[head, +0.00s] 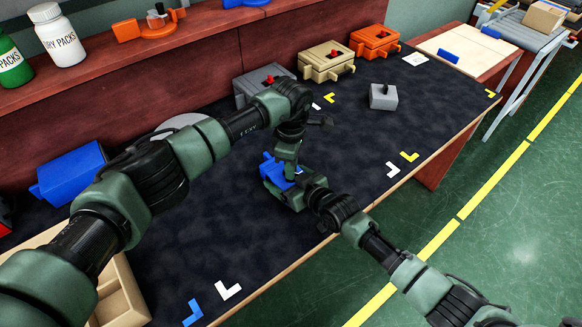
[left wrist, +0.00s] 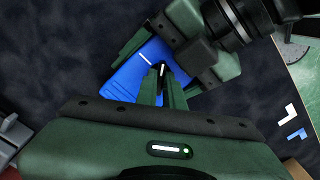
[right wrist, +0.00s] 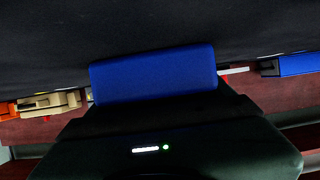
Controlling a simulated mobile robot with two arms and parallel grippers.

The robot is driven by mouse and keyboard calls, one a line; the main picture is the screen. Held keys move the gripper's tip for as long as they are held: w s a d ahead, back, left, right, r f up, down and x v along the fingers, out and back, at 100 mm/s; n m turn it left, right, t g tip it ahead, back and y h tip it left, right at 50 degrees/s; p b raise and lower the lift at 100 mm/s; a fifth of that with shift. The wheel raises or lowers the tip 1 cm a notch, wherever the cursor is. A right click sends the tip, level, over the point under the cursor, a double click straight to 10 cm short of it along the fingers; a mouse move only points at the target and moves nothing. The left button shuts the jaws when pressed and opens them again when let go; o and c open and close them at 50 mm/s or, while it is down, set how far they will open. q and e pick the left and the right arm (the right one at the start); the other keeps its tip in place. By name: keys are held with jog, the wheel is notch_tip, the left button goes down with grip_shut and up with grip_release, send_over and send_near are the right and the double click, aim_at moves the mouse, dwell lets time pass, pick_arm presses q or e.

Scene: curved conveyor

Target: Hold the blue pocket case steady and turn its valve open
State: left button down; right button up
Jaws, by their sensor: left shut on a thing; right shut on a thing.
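The blue pocket case (head: 267,168) is near the front edge of the dark mat, partly hidden by both my grippers. It also shows in the left wrist view (left wrist: 128,84) with white marks on its top, and in the right wrist view (right wrist: 153,75) its blue side fills the middle. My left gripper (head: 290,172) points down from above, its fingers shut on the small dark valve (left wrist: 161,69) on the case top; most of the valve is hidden. My right gripper (head: 290,193) reaches in from the front right and is shut on the case body.
Grey (head: 250,90), tan (head: 322,66) and orange (head: 371,44) cases stand along the back. Another blue case (head: 70,173) is at the left, a wooden tray (head: 122,295) at the front left.

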pick_arm(q)
jog(key=m, duration=0.4)
jog(key=shift+r, duration=0.1)
jog(key=shift+m, duration=1.6)
jog(key=c, duration=1.5)
grip_release()
notch_tip(320, 180, up, 12)
jog(key=shift+f, duration=0.1)
